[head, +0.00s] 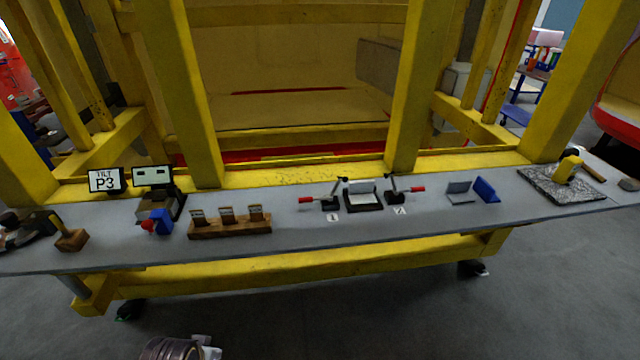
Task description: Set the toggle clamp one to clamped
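Toggle clamp one (330,203) stands on the grey bench, above a white label (333,217) reading 1. Its red-tipped handle (306,200) lies low and points left. Its dark arm slants up to the right, with its tip raised beside the holder. A dark holder (364,207) with a light grey block (361,188) stands just right of it. A second toggle clamp (394,196) is right of the holder, by a label that looks like 2; its red handle points right.
On the grey bench (300,232), a wooden rack (232,230) and a P3 sign (104,180) stand left. Grey and blue angled pieces (486,189) and a stone slab (545,184) are right. Yellow posts (410,90) rise behind. Bench surface before clamp one is clear.

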